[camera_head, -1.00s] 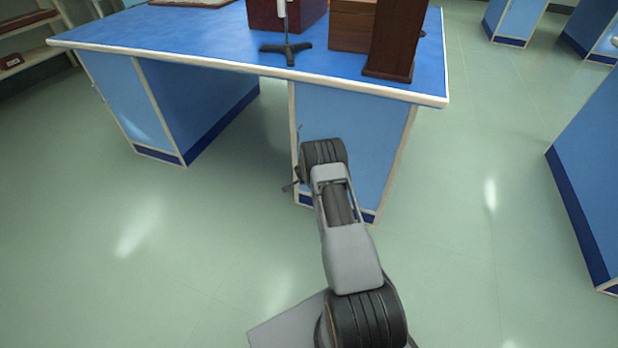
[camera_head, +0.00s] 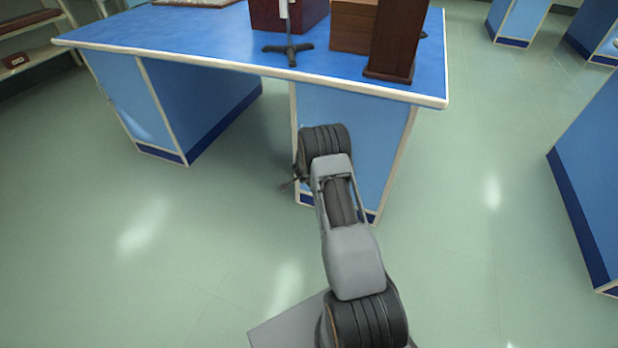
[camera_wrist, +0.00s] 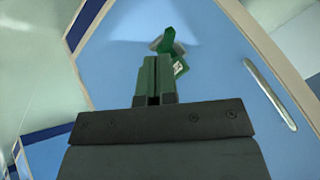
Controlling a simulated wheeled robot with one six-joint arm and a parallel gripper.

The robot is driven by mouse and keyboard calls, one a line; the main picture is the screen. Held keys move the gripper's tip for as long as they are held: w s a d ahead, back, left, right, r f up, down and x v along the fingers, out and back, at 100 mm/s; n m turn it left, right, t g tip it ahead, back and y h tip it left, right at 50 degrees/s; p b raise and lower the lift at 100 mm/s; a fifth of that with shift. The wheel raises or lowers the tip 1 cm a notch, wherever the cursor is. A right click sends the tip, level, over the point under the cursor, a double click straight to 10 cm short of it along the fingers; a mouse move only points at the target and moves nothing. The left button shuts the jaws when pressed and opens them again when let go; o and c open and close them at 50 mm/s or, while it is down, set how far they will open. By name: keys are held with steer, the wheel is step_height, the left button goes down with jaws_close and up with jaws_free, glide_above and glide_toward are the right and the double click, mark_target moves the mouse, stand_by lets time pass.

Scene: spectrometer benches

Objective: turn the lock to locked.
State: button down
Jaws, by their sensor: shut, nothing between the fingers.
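The lock is a green turn knob (camera_wrist: 168,40) on a pale plate on the blue cabinet door (camera_wrist: 120,50), seen in the wrist view. A small label with dark marks (camera_wrist: 180,68) sits just below it; I cannot read it. My gripper (camera_wrist: 154,62) is shut and empty, its fingertips just below the knob in the picture. Whether they touch it, I cannot tell. In the head view my gripper (camera_head: 289,184) shows only in part beside the bench's right pedestal, mostly behind my wrist. The lock is hidden there.
A silver bar handle (camera_wrist: 270,95) is on the door right of the lock. The bench (camera_head: 200,42) carries a stand (camera_head: 288,50), wooden boxes (camera_head: 353,25) and a dark upright block (camera_head: 393,40). Open floor (camera_head: 150,250) lies left; another blue bench (camera_head: 595,170) stands right.

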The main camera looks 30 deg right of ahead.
steer(key=shift+p+v, duration=0.45)
steer(key=shift+v, duration=1.45)
steer(key=shift+a, duration=0.1)
steer(key=s+a+r+n+y+p, duration=0.25)
steer(key=a+r+p, duration=0.25)
steer(key=r, duration=0.7)
steer(key=s+a+r+n+t+y+p, duration=0.1)
steer(key=s+a+r+n+p, duration=0.3)
steer(key=r, duration=0.9)
steer(key=a+r+n+y+p, duration=0.2)
steer(key=a+r+p, duration=0.4)
steer(key=r, duration=0.6)
steer(key=s+a+r+n+g+p, duration=0.1)
steer(key=s+r+n+p, duration=0.2)
steer(key=s+r+p, duration=0.3)
steer(key=s+a+r+n+g+h+p, duration=0.1)
steer(key=s+r+n+p, duration=0.3)
steer(key=s+r, duration=1.1)
steer(key=s+a+g+p, duration=0.1)
steer(key=s+p, duration=0.2)
steer(key=shift+s+a+g, duration=0.25)
steer(key=shift+a+g, duration=0.05)
